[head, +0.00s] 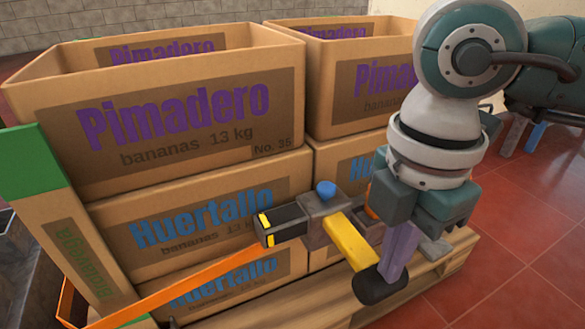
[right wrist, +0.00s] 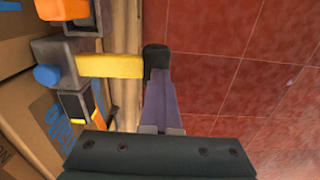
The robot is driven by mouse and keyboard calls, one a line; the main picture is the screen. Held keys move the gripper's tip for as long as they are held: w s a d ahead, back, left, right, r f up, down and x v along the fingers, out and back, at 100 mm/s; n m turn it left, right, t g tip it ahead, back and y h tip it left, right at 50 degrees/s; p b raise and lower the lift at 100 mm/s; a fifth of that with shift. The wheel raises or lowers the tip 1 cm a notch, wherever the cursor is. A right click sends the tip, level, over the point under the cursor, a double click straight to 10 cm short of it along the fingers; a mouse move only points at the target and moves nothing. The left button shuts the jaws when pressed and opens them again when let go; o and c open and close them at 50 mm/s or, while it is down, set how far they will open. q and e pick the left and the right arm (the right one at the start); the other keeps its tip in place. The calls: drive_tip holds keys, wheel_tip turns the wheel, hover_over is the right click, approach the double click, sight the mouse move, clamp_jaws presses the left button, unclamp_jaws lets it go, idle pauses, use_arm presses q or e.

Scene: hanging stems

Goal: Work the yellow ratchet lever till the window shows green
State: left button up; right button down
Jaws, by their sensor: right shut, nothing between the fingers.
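The ratchet (head: 318,212) sits on an orange strap against the stacked boxes. It has a blue knob (head: 326,188) on top and a dark block (head: 283,225) with yellow marks at its left; I make out no green there. The yellow lever (head: 350,243) slants down to the right and ends in a black grip (head: 379,285). My right gripper (head: 394,282) is shut and empty, its purple fingers pointing down with their tips at the grip. In the right wrist view the fingertips (right wrist: 157,82) meet the grip (right wrist: 155,60); whether they touch is unclear. My left gripper is out of view.
Banana boxes (head: 190,105) are stacked on a wooden pallet (head: 440,270). The orange strap (head: 190,280) runs down to the left, near a green-topped corner board (head: 35,160). Red tiled floor (head: 520,260) is open at the right.

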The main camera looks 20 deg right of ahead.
drive_tip(key=shift+f, duration=0.1)
drive_tip(key=shift+f+b, duration=1.1)
drive_tip(key=shift+f, duration=0.35)
drive_tip(key=shift+w+f, duration=0.1)
